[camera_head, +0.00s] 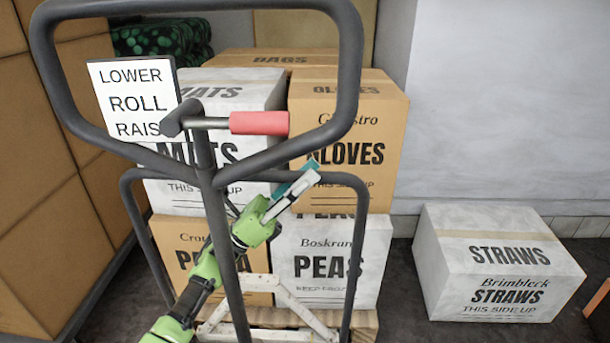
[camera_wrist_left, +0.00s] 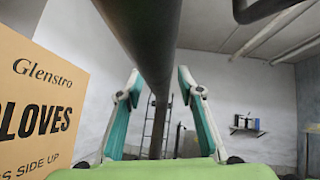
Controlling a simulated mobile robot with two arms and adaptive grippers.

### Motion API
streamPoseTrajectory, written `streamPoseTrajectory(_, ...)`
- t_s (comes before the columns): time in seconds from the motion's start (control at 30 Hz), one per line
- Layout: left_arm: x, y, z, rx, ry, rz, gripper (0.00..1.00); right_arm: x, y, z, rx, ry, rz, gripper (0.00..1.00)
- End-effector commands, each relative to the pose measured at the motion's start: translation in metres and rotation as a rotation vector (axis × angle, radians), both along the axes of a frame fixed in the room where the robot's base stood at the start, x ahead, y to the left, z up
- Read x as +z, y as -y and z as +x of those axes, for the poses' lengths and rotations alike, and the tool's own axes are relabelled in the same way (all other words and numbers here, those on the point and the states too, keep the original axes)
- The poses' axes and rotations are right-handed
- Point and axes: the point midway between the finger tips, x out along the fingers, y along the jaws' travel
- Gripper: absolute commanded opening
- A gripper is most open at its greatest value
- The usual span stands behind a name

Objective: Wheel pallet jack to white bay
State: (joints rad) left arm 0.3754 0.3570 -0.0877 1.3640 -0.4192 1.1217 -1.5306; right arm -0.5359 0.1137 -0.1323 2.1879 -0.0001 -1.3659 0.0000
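The pallet jack's dark looped handle (camera_head: 352,75) stands large in front of me in the head view, with a lever ending in a red grip (camera_head: 259,123) and a "LOWER ROLL RAISE" sign (camera_head: 135,98). Behind it, stacked white and brown cartons (camera_head: 345,150) stand on a wooden pallet (camera_head: 365,322). My left gripper (camera_head: 303,180), green with teal pads, is near the handle's lower frame. In the left wrist view its fingers (camera_wrist_left: 160,82) are spread apart; a dark bar (camera_wrist_left: 145,40) crosses above and between them. Contact cannot be told. My right gripper is not in view. No white bay is identifiable.
A white "STRAWS" carton (camera_head: 490,270) sits on the dark floor at the right, near the pale wall (camera_head: 500,110). Tall brown boxes (camera_head: 50,180) close off the left side. An orange object (camera_head: 597,298) shows at the right edge. Floor between stack and straws carton is clear.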

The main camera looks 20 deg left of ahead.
Motion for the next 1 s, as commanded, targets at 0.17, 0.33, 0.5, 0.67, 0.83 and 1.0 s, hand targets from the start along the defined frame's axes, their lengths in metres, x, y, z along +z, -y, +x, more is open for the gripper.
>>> streamPoseTrajectory(0.17,0.0,0.0,0.0,0.0,0.0,0.0,0.34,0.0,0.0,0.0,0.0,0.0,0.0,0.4)
streamPoseTrajectory(0.33,0.0,0.0,0.0,0.0,0.0,0.0,0.0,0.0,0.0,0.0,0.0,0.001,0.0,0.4)
streamPoseTrajectory(0.5,-0.001,0.0,-0.001,0.0,0.0,0.0,0.0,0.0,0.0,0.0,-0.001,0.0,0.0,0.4)
streamPoseTrajectory(0.67,-0.002,0.004,-0.011,-0.002,0.002,0.001,0.0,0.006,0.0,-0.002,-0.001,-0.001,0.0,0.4)
streamPoseTrajectory(0.83,-0.002,0.007,-0.019,-0.007,0.003,0.004,0.0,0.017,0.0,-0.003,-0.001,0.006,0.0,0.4)
streamPoseTrajectory(1.0,-0.003,0.007,-0.018,-0.007,0.0,0.005,0.0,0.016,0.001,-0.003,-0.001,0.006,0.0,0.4)
